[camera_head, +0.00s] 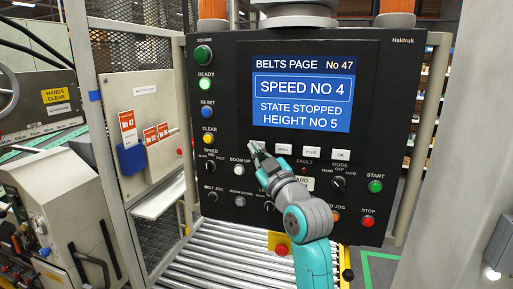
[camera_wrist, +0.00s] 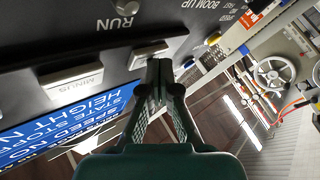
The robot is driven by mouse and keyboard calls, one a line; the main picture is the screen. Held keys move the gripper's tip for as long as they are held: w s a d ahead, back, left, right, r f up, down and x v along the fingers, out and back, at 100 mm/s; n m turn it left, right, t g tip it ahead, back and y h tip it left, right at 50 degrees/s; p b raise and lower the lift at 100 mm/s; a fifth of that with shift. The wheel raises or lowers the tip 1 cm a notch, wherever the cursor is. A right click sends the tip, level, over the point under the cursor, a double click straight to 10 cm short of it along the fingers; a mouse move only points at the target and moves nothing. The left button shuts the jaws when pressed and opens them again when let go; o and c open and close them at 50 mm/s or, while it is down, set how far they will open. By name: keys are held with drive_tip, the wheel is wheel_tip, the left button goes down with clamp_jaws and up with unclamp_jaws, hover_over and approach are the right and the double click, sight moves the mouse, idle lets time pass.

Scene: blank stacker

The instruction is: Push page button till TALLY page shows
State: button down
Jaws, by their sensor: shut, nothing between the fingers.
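The panel screen (camera_head: 302,93) reads BELTS PAGE No 47, SPEED NO 4, STATE STOPPED, HEIGHT NO 5. Part of this screen shows in the wrist view (camera_wrist: 70,132). Below the screen is a row of pale buttons. The leftmost one is mostly behind my gripper (camera_head: 257,149) in the head view. In the wrist view this button (camera_wrist: 146,54) shows beside the MINUS button (camera_wrist: 75,81), its label not readable. My gripper (camera_wrist: 159,80) is shut and empty, its tips right at that leftmost button's lower edge. I cannot tell whether they touch it.
MINUS (camera_head: 284,149), PLUS (camera_head: 312,152) and OK (camera_head: 340,155) stand to the right in the row. Knobs and the green START (camera_head: 375,186) and red STOP (camera_head: 368,221) buttons are lower. A roller conveyor (camera_head: 215,262) runs below the panel.

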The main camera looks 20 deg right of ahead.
drive_tip(key=shift+s, duration=0.1)
drive_tip(key=shift+s+a, duration=0.45)
drive_tip(key=shift+s, duration=0.1)
idle(0.3)
drive_tip(key=shift+s+a, duration=0.75)
drive_tip(key=shift+s, duration=0.3)
drive_tip(key=shift+s+a, duration=0.7)
drive_tip(key=shift+s, duration=0.3)
idle(1.6)
drive_tip(key=s+a, duration=0.2)
drive_tip(key=s, duration=0.1)
drive_tip(key=shift+a, duration=0.15)
drive_tip(key=w+d, duration=0.5)
drive_tip(key=w, duration=0.2)
idle(0.6)
